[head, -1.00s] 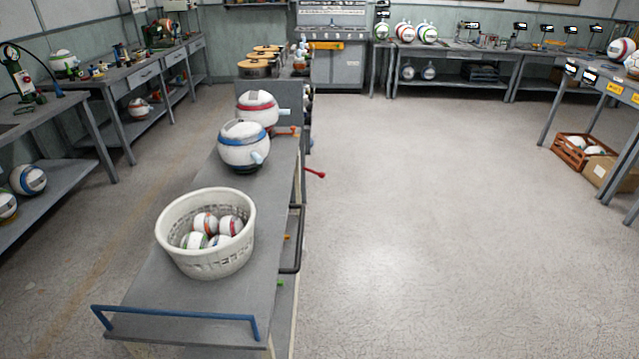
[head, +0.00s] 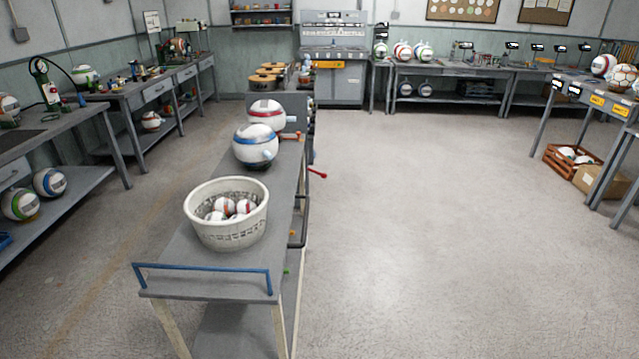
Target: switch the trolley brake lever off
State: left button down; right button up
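The grey trolley (head: 205,276) stands left of the middle, with a blue push bar (head: 205,269) at its near end. A red-ended lever (head: 317,173) sticks out to the right past the trolley's far part. A small orange part (head: 292,233) and a small green part (head: 287,270) show on the trolley's right side, by a dark bent bar (head: 300,225). I cannot tell which of these is the brake lever, or its setting. Neither of my grippers is in view.
On the trolley stand a white basket (head: 228,232) of small balls and two large balls, one blue-striped (head: 255,146), one red-striped (head: 267,115). The floor (head: 430,230) right of the trolley is open. Workbenches line the left and back; a crate (head: 570,162) sits at the right.

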aim_at(325, 176)
jog(key=z, duration=0.65)
jog(key=i, duration=3.3)
jog(key=u, duration=1.2)
jog(key=i, duration=0.4)
jog(key=u, duration=0.1)
